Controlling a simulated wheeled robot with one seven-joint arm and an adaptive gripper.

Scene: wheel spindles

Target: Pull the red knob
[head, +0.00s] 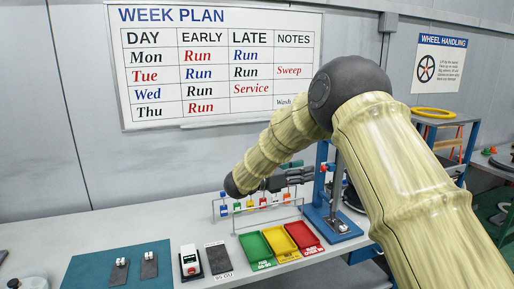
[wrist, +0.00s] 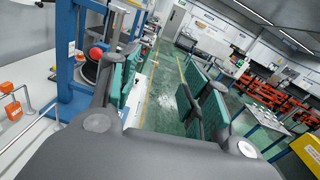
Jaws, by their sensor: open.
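The red knob (wrist: 97,53) shows in the wrist view at upper left, in front of a dark round part on a blue upright frame (wrist: 68,50). A small red spot that looks like the same knob (head: 323,168) shows on the blue stand (head: 323,212) in the head view. My gripper (wrist: 165,88) is open and empty, with its teal-padded fingers spread apart. The knob appears just left of the left finger, outside the gap between the fingers. In the head view my gripper (head: 298,176) is beside the blue stand's left side, above the bench.
Green (head: 255,247), yellow (head: 278,241) and red (head: 303,236) trays sit on the bench below. A wire rack with small coloured tags (head: 250,206) stands behind them. Orange blocks (wrist: 13,110) show at the wrist view's left edge. Open green floor (wrist: 165,80) lies beyond the fingers.

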